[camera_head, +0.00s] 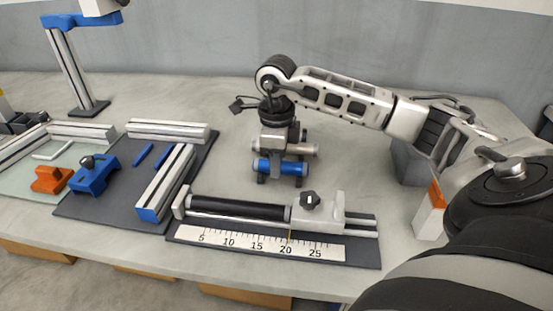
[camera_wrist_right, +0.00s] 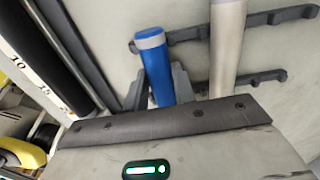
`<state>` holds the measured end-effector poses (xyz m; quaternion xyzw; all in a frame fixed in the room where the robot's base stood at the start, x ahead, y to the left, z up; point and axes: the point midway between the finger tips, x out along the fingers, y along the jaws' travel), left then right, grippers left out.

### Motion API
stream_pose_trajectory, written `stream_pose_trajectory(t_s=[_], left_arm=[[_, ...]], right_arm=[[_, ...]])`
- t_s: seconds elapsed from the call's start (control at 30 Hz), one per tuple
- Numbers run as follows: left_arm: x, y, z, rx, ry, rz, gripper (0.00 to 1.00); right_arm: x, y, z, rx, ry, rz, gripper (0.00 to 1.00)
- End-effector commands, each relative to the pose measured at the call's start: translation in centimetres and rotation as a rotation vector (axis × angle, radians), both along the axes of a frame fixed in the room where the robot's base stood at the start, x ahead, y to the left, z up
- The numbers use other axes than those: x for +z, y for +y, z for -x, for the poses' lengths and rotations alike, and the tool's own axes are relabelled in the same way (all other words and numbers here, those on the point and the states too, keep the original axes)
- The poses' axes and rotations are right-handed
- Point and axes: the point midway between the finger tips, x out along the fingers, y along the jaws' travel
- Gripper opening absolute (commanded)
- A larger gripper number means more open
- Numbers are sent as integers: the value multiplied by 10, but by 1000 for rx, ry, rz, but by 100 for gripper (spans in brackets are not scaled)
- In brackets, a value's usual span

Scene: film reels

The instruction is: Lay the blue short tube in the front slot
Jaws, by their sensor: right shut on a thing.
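The blue short tube (camera_head: 283,167) lies level, crosswise in the middle of the table. It also shows in the wrist view (camera_wrist_right: 157,75), with a pale band at its end. My right gripper (camera_head: 279,157) points down and is shut on it; in the wrist view its fingers (camera_wrist_right: 158,86) stand on both sides of the tube. A dark rack (camera_wrist_right: 206,33) has two notched rails; the blue tube is at the rails' front end. I cannot tell whether it rests in the front slot or hovers just above. A silver tube (camera_wrist_right: 227,45) lies beside it, behind in the head view.
A ruler fixture (camera_head: 265,244) with a black cylinder (camera_head: 240,207) and a sliding block (camera_head: 318,213) stands in front. Mats at left hold rails, an orange block (camera_head: 50,180) and a blue block (camera_head: 92,177). A stand (camera_head: 70,70) is at back left. The table behind the rack is clear.

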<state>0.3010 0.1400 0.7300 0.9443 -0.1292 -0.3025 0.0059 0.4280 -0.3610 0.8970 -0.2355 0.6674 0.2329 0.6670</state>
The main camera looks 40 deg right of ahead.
Motion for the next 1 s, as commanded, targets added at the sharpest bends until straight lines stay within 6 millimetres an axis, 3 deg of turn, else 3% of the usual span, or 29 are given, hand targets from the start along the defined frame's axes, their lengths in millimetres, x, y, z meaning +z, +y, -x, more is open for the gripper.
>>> stream_pose_trajectory(t_s=[0.17,0.2,0.27,0.3,0.67,1.0], left_arm=[[-3,0,0,0,-1,2,36],[-2,0,-1,0,-2,3,36],[0,0,-1,0,-4,4,36],[1,-1,-1,0,-6,4,36],[8,-1,-3,-1,-17,4,36],[2,-1,-1,-1,-7,3,36]], right_arm=[[-4,0,0,0,-1,-1,2],[-4,0,0,0,0,0,29],[-3,0,0,0,0,0,46],[-3,0,0,0,0,0,48],[5,0,-1,-1,-2,0,48],[72,1,-1,-1,-7,-1,48]])
